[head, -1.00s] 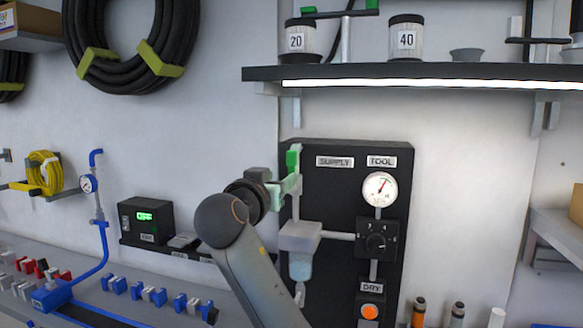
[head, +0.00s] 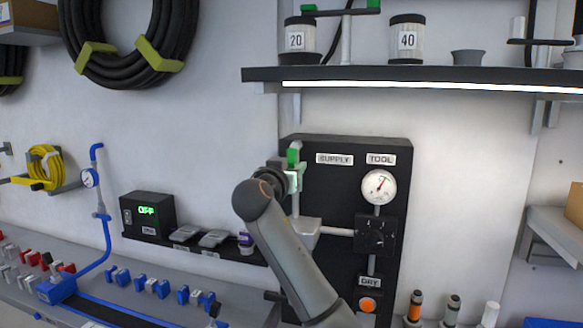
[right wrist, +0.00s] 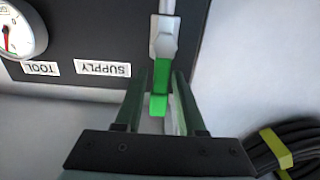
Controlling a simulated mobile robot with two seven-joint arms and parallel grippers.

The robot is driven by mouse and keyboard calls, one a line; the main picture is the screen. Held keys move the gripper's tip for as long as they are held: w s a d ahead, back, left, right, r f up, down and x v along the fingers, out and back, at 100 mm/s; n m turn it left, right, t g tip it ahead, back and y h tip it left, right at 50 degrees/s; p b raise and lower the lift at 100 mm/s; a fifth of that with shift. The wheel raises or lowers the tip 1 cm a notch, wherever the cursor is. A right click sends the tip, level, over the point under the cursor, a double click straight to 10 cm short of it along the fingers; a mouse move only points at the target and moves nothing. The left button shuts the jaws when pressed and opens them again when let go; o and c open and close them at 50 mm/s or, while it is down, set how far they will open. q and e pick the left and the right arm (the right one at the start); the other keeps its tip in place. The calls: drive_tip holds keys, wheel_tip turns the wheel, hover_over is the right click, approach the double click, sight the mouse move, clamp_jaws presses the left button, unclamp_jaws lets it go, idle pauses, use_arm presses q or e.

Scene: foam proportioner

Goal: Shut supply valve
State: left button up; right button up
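The supply valve's green handle (head: 293,157) stands upright on the black panel (head: 330,200), in line with the pipe, left of the SUPPLY label (head: 335,159). My right gripper (head: 296,181) is at the valve, and my forearm covers the panel's lower left part. In the right wrist view, which shows the labels upside down, the green handle (right wrist: 160,100) lies between the two fingers of the right gripper (right wrist: 162,92). The fingers are apart, with a gap beside the handle. My left gripper is not in view.
A lit shelf (head: 420,78) juts out above. A display box reading OFF (head: 147,219) stands at left. A workbench (head: 240,305) runs below.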

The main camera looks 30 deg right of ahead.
clamp_jaws()
idle(1.1)
